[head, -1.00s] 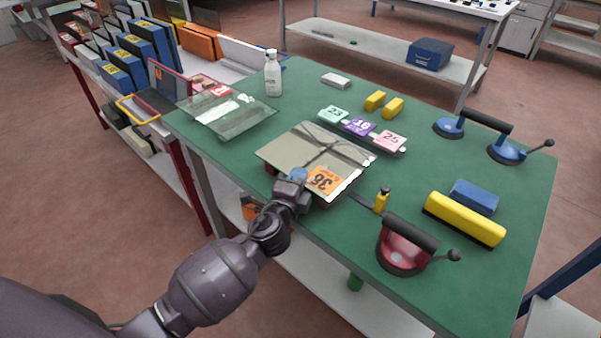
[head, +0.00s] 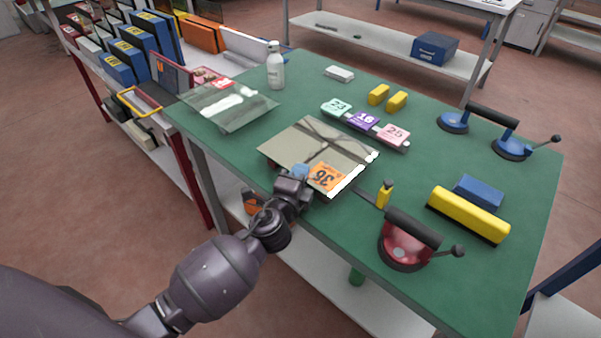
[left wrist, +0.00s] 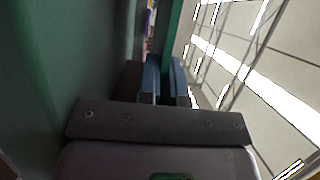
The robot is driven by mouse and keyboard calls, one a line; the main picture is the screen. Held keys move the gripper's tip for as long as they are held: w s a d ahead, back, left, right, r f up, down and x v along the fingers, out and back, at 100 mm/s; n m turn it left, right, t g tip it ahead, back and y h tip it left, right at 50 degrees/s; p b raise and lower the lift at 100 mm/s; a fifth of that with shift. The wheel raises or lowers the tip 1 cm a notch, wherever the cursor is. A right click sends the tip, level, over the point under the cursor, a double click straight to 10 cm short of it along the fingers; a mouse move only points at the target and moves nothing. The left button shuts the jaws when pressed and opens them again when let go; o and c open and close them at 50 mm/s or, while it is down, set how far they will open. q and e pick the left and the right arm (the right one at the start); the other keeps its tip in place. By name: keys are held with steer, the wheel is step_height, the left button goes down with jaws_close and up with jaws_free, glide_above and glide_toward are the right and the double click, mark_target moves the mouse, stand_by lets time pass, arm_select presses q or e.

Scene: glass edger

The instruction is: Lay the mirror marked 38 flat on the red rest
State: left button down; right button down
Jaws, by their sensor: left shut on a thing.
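The mirror (head: 305,145) with an orange number label (head: 326,178) lies about level over the near edge of the green table; the number is upside down and hard to read. My left gripper (head: 298,174) is shut on its near edge, beside the label. In the left wrist view the blue finger pads (left wrist: 165,82) are at the mirror's edge, and its reflecting face (left wrist: 255,70) fills the right. The red rest is mostly hidden under the mirror; I cannot tell whether the two touch. My right gripper is out of view.
A glass pane (head: 228,106) lies at the left of the table, near a white bottle (head: 275,68). Number cards (head: 364,122) stand just behind the mirror.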

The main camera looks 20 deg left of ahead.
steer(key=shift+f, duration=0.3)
arm_select(q)
steer(key=c, duration=1.2)
jaws_free()
steer(key=shift+f, duration=0.25)
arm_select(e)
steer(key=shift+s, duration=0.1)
arm_select(q)
steer(key=shift+s, duration=0.1)
